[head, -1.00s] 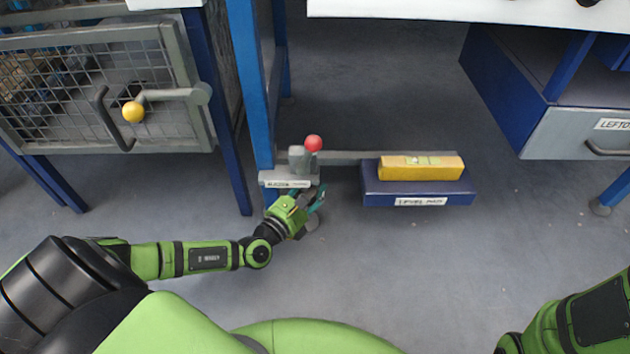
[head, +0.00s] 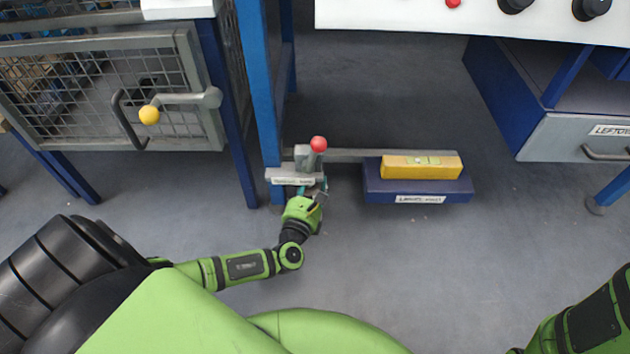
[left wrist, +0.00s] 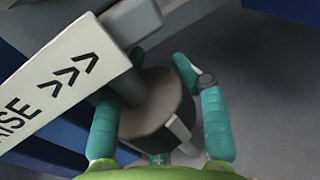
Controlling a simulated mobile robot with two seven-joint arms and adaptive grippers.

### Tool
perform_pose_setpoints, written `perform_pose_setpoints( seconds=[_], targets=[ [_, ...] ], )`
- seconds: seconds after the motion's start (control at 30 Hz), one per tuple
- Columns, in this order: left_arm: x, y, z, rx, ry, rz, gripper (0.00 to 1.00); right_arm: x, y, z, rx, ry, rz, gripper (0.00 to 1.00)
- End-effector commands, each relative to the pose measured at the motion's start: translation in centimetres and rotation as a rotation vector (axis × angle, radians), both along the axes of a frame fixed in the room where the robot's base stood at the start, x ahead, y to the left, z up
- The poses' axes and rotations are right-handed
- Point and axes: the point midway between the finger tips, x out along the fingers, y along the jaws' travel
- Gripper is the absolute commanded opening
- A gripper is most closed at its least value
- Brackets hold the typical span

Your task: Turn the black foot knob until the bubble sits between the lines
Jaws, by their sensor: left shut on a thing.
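The dark foot knob (left wrist: 160,108) is in the left wrist view, under a white label plate (left wrist: 60,75) with black arrows and letters ending in "ISE". My left gripper (left wrist: 160,68) has its two teal fingers around the knob, one on each side, shut on it. In the head view my left gripper (head: 313,196) is low at the foot of the blue post, and the knob is hidden there. A yellow spirit level (head: 400,172) lies on a blue block (head: 385,190) to the right. Its vial is pale green; the bubble is too small to place against the lines.
A red ball (head: 318,144) sits above the foot beside the blue post (head: 262,90). A grey bar (head: 350,154) runs behind the level. A mesh cage door (head: 80,80) with a yellow-knobbed handle is at left. The floor in front is clear.

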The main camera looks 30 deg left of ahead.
Motion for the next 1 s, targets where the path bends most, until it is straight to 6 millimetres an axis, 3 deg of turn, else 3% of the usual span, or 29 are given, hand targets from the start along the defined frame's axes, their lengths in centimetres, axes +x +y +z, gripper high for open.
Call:
perform_pose_setpoints(
  seconds=[0.03, 0.13, 0.17, 0.2, 0.23, 0.7, 1.0],
  targets=[
    [-0.4, 1.5, -0.4, 0.013, 0.007, 0.031, 0.05, 0.0, 0.0, 0.0, 0.0, 0.0, 0.0, 0.0],
    [-0.4, 1.5, -0.4, 0.013, 0.007, 0.031, 0.05, 0.0, 0.0, 0.0, 0.0, 0.0, 0.0, 0.0],
    [-0.5, 1.5, -0.4, 0.013, 0.007, 0.031, 0.5, 0.0, 0.0, 0.0, 0.0, 0.0, 0.0, 0.0],
    [-0.5, 1.5, -0.4, 0.013, 0.007, 0.03, 0.66, 0.0, 0.0, 0.0, 0.0, 0.0, 0.0, 0.0],
    [-0.5, 1.5, -0.4, 0.013, 0.007, 0.03, 0.7, 0.0, 0.0, 0.0, 0.0, 0.0, -0.001, 0.0],
    [-0.5, 0.8, -0.3, 0.007, 0.003, 0.018, 0.7, 0.3, 0.0, -0.1, -0.001, 0.007, -0.004, 0.0],
    [-4.4, -0.3, -0.4, 0.007, 0.007, 0.019, 0.7, 0.1, 0.0, 0.0, 0.001, 0.003, -0.002, 0.0]
  ],
)
